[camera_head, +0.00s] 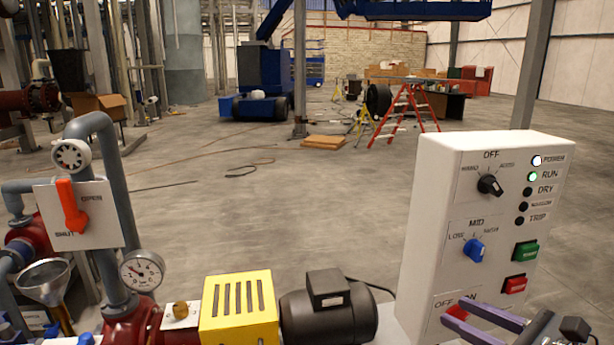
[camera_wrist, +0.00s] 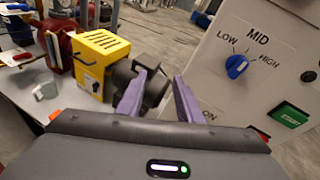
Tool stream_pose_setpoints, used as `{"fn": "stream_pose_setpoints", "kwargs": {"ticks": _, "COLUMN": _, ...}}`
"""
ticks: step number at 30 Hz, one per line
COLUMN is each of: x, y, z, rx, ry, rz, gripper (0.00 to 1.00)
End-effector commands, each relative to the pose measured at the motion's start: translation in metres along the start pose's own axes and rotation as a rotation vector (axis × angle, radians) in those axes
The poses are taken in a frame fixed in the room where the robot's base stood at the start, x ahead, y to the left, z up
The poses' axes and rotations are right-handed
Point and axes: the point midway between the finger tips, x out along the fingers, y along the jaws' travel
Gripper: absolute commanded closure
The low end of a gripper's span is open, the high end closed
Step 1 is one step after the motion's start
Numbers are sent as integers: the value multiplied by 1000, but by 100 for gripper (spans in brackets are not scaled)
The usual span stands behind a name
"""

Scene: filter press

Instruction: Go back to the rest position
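My gripper (camera_head: 462,316) is at the lower right in the head view, in front of the lower part of the white control box (camera_head: 424,225). Its two purple fingers stand apart in the wrist view (camera_wrist: 165,75), with nothing seen held between them. A red switch (camera_head: 457,312) by the OFF/ON label shows close to the fingertips in the head view; whether they touch it I cannot tell. In the wrist view the right finger hides the area beside the ON label.
The box carries a black selector (camera_head: 490,185), a blue knob (camera_head: 474,250), a green button (camera_head: 525,251) and a red button (camera_head: 514,284). The POWER and RUN lamps are lit. A black motor (camera_head: 328,310), yellow guard (camera_head: 238,308) and red-handled valve (camera_head: 72,206) stand left. Floor behind is open.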

Motion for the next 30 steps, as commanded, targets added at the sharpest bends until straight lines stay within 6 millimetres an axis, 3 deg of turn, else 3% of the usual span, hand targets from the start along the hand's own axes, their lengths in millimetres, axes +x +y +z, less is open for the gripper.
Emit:
{"fn": "stream_pose_setpoints", "kwargs": {"ticks": 6, "x": 33, "y": 64, "z": -7, "rx": -214, "ry": 122, "rz": 216, "gripper": 67}}
{"fn": "stream_pose_setpoints", "kwargs": {"ticks": 15, "x": 49, "y": 136, "z": -24, "rx": -557, "ry": 254, "rz": 478, "gripper": 67}}
{"fn": "stream_pose_setpoints", "kwargs": {"ticks": 24, "x": 45, "y": 185, "z": -39, "rx": -989, "ry": 337, "rz": 715, "gripper": 67}}
{"fn": "stream_pose_setpoints", "kwargs": {"ticks": 30, "x": 28, "y": 201, "z": -42, "rx": -1396, "ry": 362, "rz": 869, "gripper": 67}}
